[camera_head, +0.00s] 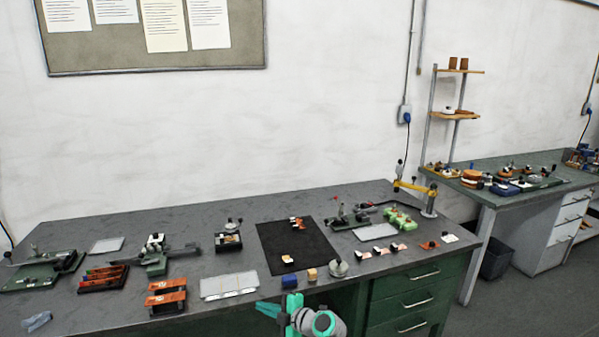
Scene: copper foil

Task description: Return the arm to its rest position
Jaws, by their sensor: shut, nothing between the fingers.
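My gripper (268,309) shows at the bottom of the head view, in front of the near edge of the grey workbench (130,215). Its teal end points left and looks shut, with nothing seen in it. My arm (318,320) is folded low, with a teal and grey joint to the right of the gripper. The rest of the arm is cut off by the bottom of the frame.
A black mat (290,250) lies mid-bench. A blue block (289,281), a tan block (312,274) and a round metal piece (338,268) stand near the front edge. A white tray (229,286) and orange-brown racks (166,296) lie to the left.

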